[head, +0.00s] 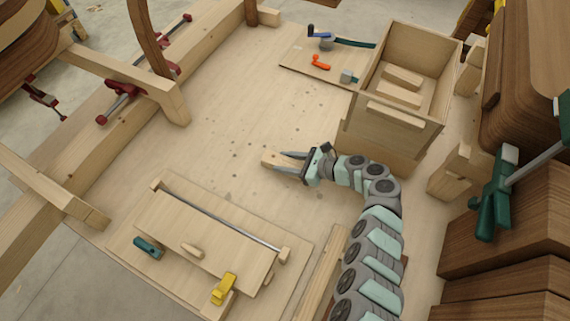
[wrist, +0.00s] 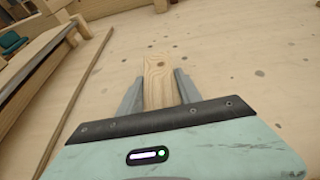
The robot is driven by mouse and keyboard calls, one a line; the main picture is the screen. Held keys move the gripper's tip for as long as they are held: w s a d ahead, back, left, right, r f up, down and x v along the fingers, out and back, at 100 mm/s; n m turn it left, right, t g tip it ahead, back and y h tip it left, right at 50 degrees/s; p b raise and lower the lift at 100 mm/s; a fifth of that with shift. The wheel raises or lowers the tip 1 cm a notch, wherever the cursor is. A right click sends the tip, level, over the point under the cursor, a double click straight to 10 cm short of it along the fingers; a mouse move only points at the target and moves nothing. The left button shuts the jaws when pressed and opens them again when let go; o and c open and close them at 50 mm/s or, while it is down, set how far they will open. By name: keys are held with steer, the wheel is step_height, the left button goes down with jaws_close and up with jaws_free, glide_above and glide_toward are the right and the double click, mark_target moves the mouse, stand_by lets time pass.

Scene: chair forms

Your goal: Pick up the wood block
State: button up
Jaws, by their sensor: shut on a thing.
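The wood block (head: 268,159) is a small pale piece in the middle of the workbench. My gripper (head: 284,163) is shut on it, with one finger along each side. In the wrist view the block (wrist: 158,78) shows its wood grain and sticks out beyond the fingertips of my gripper (wrist: 158,90). The block's near end is partly hidden by the gripper body. I cannot tell whether the block touches the bench top or is slightly above it.
A wooden box (head: 446,112) holding more wood blocks (head: 403,77) stands at the upper right. A board with tools (head: 328,62) lies beside it. A low wooden fixture with a metal rod (head: 218,216) is at the lower left. The bench top (head: 235,95) is clear behind the gripper.

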jaws_close()
